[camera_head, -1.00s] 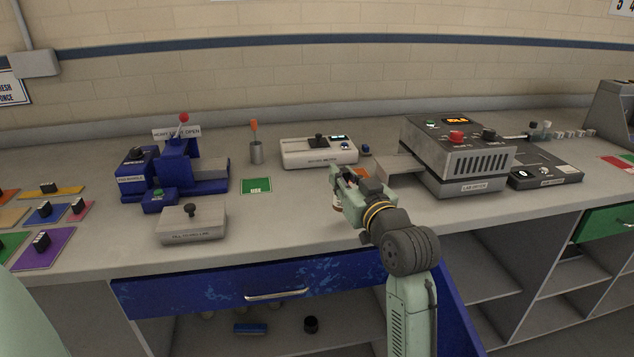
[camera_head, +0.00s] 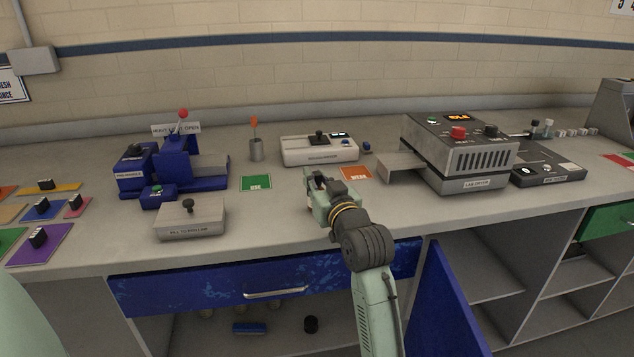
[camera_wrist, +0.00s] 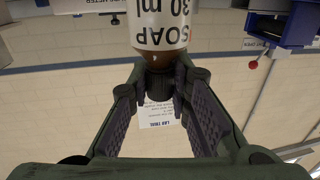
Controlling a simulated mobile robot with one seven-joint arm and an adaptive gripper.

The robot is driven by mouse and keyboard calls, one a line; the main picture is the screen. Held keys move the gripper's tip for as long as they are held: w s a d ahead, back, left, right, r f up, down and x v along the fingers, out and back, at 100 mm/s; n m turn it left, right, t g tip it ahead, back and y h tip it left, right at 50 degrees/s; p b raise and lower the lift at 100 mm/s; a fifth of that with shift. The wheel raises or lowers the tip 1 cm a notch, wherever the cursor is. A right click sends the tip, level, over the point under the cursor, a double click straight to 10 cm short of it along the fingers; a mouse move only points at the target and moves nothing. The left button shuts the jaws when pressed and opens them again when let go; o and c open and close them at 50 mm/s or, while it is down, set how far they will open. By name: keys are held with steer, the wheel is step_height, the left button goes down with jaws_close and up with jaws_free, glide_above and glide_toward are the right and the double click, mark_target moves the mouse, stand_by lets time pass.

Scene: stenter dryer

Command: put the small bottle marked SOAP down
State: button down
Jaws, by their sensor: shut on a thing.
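The small bottle (camera_wrist: 163,22) shows in the wrist view, upside down in the picture, with a white label reading SOAP 30 ml and a brown neck end. In the head view my gripper (camera_head: 318,183) is over the front middle of the grey worktop (camera_head: 285,222), between a green card (camera_head: 256,183) and an orange card (camera_head: 356,173). The bottle is mostly hidden by my gripper there. I cannot tell whether it touches the worktop.
A blue press (camera_head: 180,165) and a grey box with a knob (camera_head: 190,218) stand to the left. A white meter (camera_head: 320,150) and metal cup (camera_head: 256,150) stand behind. The lab dryer (camera_head: 458,153) is to the right. A blue door (camera_head: 450,300) stands open below.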

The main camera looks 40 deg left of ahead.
steer(key=shift+f, duration=0.1)
steer(key=c, duration=1.9)
jaws_free()
steer(key=shift+f, duration=0.1)
steer(key=shift+c, duration=0.2)
steer(key=o, duration=0.5)
steer(key=shift+c, duration=0.2)
